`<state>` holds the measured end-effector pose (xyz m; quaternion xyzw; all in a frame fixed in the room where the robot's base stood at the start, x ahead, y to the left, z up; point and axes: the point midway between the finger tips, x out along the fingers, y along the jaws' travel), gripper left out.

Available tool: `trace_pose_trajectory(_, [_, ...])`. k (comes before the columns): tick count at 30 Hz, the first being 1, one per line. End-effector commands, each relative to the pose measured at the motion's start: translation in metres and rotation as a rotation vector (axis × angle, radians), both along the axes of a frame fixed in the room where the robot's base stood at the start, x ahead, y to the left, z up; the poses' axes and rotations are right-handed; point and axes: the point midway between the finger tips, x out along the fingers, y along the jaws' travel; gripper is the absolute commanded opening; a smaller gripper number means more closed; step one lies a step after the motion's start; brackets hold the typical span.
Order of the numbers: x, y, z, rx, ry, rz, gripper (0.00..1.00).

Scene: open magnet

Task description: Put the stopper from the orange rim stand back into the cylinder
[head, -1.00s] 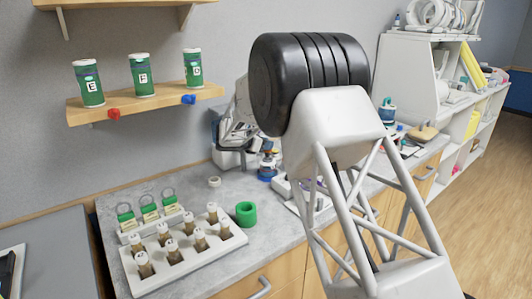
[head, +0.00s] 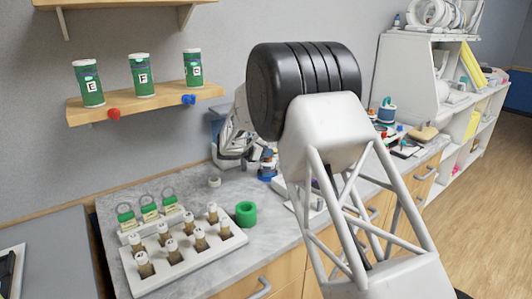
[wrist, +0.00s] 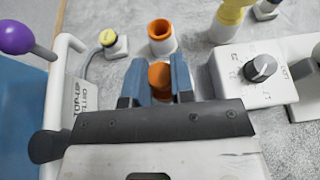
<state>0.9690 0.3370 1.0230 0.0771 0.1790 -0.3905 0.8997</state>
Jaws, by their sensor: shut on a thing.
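In the wrist view, my gripper (wrist: 159,84) has its two blue-grey fingers closed on an orange stopper (wrist: 160,76). The fingers cover its sides, and its lower end is hard to see. Just beyond the fingertips stands a white, round, open-topped stand with an orange rim (wrist: 161,28); nothing shows in its opening. I cannot pick out the cylinder with certainty. In the head view my own arm hides the fingers and the stopper.
A white handle frame (wrist: 58,90), a purple ball (wrist: 16,37) and a small yellow-topped piece (wrist: 109,38) are at left. A vial rack (head: 185,260) and green ring (head: 246,214) lie on the counter.

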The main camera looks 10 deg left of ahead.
Motion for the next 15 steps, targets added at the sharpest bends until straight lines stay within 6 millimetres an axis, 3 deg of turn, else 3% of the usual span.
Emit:
trace_pose_trajectory(3, [-0.0001,0.0001,-0.0029,-0.001,0.001,0.000,0.01])
trace_pose_trajectory(4, [0.0000,0.0000,-0.0027,0.000,0.000,0.000,0.26])
trace_pose_trajectory(8, [0.0000,0.0000,-0.0024,0.000,0.000,0.000,0.46])
trace_pose_trajectory(15, [0.0000,0.0000,-0.0025,0.000,0.000,0.000,0.48])
